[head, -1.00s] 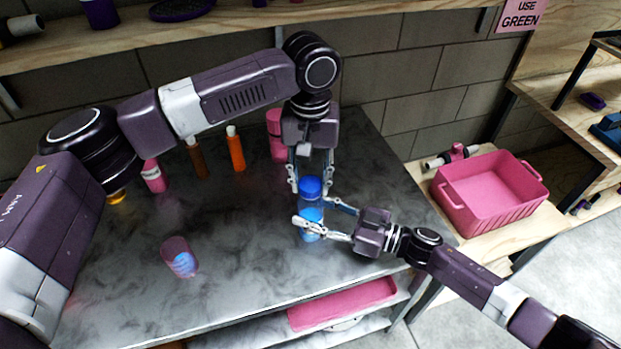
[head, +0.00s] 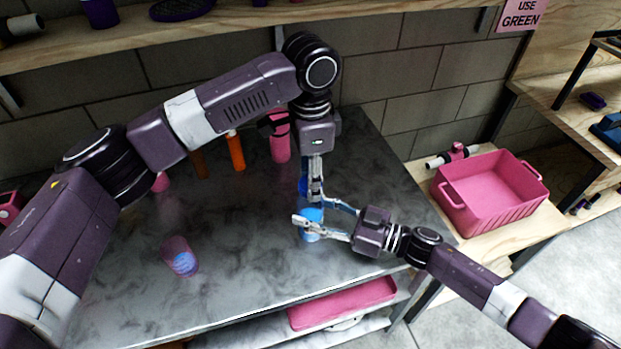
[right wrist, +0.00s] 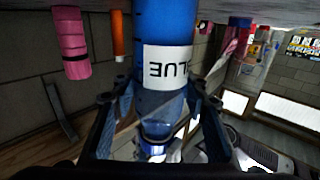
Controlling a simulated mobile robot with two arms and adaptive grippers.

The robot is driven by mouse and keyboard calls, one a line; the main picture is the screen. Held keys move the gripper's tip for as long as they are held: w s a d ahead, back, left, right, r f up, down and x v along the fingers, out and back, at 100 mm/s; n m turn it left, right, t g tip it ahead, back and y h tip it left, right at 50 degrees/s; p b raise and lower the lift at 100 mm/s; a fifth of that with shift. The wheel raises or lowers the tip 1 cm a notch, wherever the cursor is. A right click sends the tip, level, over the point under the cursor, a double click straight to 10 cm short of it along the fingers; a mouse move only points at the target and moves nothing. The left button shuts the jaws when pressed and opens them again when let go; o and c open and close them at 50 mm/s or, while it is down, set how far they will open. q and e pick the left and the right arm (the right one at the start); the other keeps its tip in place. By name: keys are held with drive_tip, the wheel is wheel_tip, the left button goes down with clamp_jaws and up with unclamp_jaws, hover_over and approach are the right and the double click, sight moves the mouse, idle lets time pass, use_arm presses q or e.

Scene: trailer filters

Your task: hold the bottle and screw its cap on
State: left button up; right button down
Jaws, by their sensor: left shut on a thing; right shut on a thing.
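A blue bottle (head: 311,231) stands upright on the grey marbled table. My right gripper (head: 313,211) is shut around its upper body from the right. In the right wrist view, which is upside down, the bottle (right wrist: 166,25) shows a white label reading BLUE between the fingers. The blue cap (head: 303,185) is at the bottle's top, mostly hidden behind my left gripper (head: 314,190), which points down from above and is shut on it. The cap also shows in the right wrist view (right wrist: 150,149). The cap's seating on the neck cannot be judged.
A pink translucent cup (head: 177,254) with a blue patch stands at the left on the table. An orange bottle (head: 236,152) and a pink bottle (head: 279,138) stand at the back. A pink crate (head: 487,193) is on the right bench. The table's front middle is clear.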

use_arm(q)
drive_tip(key=o, duration=1.4)
drive_tip(key=shift+r, duration=0.1)
wheel_tip(320, 180, up, 12)
drive_tip(key=shift+f, duration=0.1)
use_arm(e)
drive_tip(key=c, duration=1)
unclamp_jaws()
drive_tip(key=shift+c, duration=0.2)
drive_tip(key=v, duration=1.2)
